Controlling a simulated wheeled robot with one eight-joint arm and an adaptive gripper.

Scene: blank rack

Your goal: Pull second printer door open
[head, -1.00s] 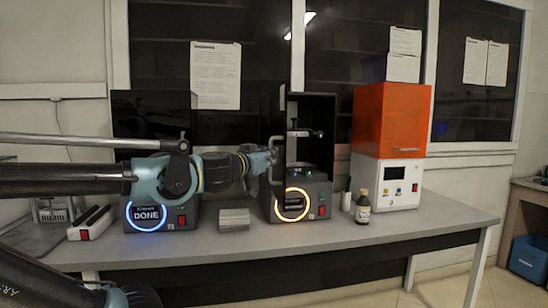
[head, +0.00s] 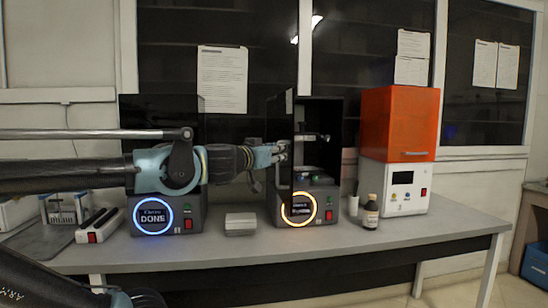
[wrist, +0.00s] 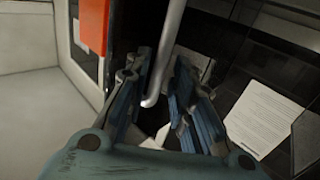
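The second printer (head: 330,207) stands mid-table, a dark box with a glowing orange ring and a red switch. Its dark door (head: 281,112) stands swung out on the left side, and the inside of the printer is in plain view. My gripper (head: 284,152) is at this door, reaching in from the left. In the wrist view the grey bar handle (wrist: 172,35) runs between the two blue fingers of my gripper (wrist: 162,88). The fingers are apart, with a gap beside the bar. Contact is hard to tell.
The first printer (head: 195,212), with a blue ring reading DONE, stands to the left. A small grey box (head: 240,224) lies between the printers. A brown bottle (head: 370,214) and a white-and-orange machine (head: 398,120) stand to the right. The table front (head: 330,245) is clear.

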